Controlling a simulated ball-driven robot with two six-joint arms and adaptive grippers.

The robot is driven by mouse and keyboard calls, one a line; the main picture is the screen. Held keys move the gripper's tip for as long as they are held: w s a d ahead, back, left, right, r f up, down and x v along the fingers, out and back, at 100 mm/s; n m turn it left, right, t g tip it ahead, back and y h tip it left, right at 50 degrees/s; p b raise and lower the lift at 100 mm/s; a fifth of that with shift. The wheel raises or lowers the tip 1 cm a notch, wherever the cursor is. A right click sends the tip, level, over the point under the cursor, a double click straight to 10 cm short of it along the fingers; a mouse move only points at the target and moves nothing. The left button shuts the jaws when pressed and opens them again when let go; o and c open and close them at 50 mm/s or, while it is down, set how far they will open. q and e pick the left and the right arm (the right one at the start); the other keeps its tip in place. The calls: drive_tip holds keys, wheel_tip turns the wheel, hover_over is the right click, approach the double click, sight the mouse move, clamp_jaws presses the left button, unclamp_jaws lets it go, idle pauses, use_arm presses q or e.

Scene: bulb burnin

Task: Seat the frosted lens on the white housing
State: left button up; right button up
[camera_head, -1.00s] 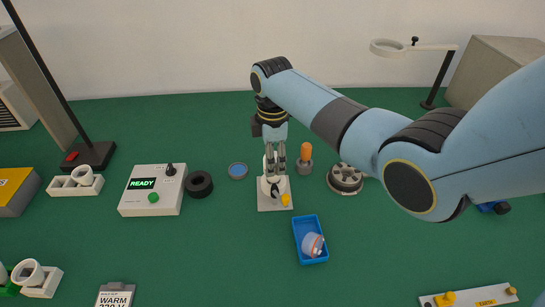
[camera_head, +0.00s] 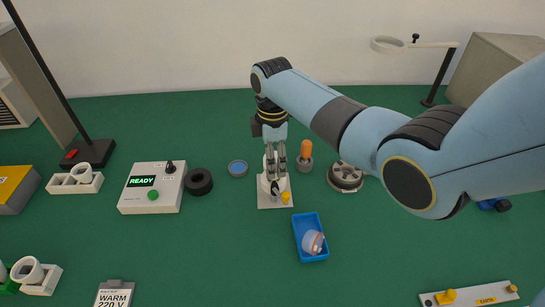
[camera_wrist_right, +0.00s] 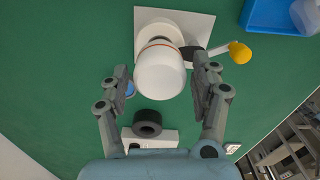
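The frosted lens (camera_wrist_right: 160,74) is a white dome, and an orange-red ring shows between it and the white housing (camera_wrist_right: 153,30) behind it. The housing stands on a pale square plate (camera_wrist_right: 203,25) with a small lever and yellow knob beside it. The lens looks in line with the housing; whether it is fully seated I cannot tell. My right gripper (camera_wrist_right: 162,78) has one finger on each side of the lens, with narrow gaps visible. In the head view my right gripper (camera_head: 275,158) is over the plate (camera_head: 264,204) and partly hides the housing. My left gripper is out of view.
A blue tray (camera_head: 297,232) holding a pale, orange-marked part (camera_head: 313,242) lies just in front. A black ring (camera_head: 198,182), a control box reading READY (camera_head: 137,200) and a blue disc (camera_head: 238,169) lie left. An orange-handled tool (camera_head: 305,152) and grey round holder (camera_head: 345,177) stand right.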

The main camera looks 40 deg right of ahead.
drive_tip(key=shift+o, duration=0.7)
wheel_tip(320, 180, up, 12)
idle(0.4)
